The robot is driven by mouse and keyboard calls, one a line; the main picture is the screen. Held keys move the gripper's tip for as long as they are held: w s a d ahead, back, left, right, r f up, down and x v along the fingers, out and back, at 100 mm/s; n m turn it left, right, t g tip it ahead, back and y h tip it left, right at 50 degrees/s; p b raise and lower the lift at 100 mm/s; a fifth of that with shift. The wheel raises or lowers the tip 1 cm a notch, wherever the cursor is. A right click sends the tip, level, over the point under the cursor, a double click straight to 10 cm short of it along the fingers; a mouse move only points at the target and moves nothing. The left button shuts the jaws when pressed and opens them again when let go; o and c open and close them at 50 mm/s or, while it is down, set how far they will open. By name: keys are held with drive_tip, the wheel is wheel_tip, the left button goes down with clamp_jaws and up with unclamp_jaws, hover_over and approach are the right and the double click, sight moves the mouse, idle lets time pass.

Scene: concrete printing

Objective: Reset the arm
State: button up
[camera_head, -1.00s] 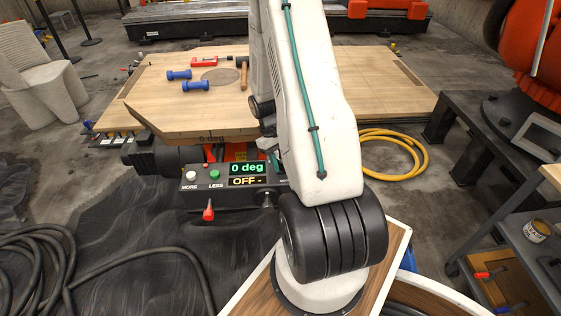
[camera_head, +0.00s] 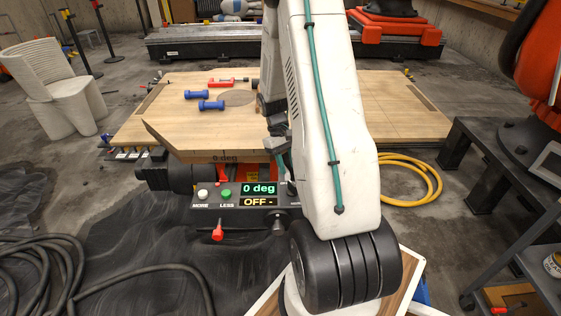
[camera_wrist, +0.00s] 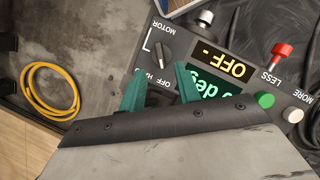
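My gripper (camera_wrist: 160,88) has two green fingers standing apart, with no object held between them. In the wrist view it is over the black control box (camera_wrist: 215,45), near its MOTOR knob (camera_wrist: 160,54). In the head view my gripper is mostly hidden behind my white arm, above the right end of the box. The box shows "0 deg" on a green display (camera_head: 259,189) and "OFF -" on a yellow one (camera_head: 258,202). A white button (camera_head: 203,194), a green button (camera_head: 226,193) and a red-handled switch (camera_head: 218,232) are on the box.
A tilt table (camera_head: 190,135) behind the box bears blue dumbbells (camera_head: 211,105) and a red clamp (camera_head: 228,82). A yellow hose (camera_head: 420,185) lies on the floor at right. Black cables (camera_head: 60,250) lie at left. A dark cart (camera_head: 510,270) stands at right.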

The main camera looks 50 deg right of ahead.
idle(0.3)
drive_tip(key=s+a+r+n+t, duration=0.1)
drive_tip(key=s+a+r+t, duration=0.1)
drive_tip(key=s+a+r, duration=0.3)
drive_tip(key=s+a+r+n+t, duration=0.1)
drive_tip(key=s+a+r, duration=0.4)
drive_tip(key=a+r, duration=0.9)
drive_tip(key=s+a+r+t+h, duration=0.1)
drive_tip(key=s+a+r, duration=0.4)
drive_tip(key=a+r, duration=0.5)
drive_tip(key=shift+s+a+r+n+t, duration=0.15)
drive_tip(key=shift+a+n+t, duration=0.25)
drive_tip(key=shift+a+t, duration=0.6)
drive_tip(key=shift+a, duration=0.15)
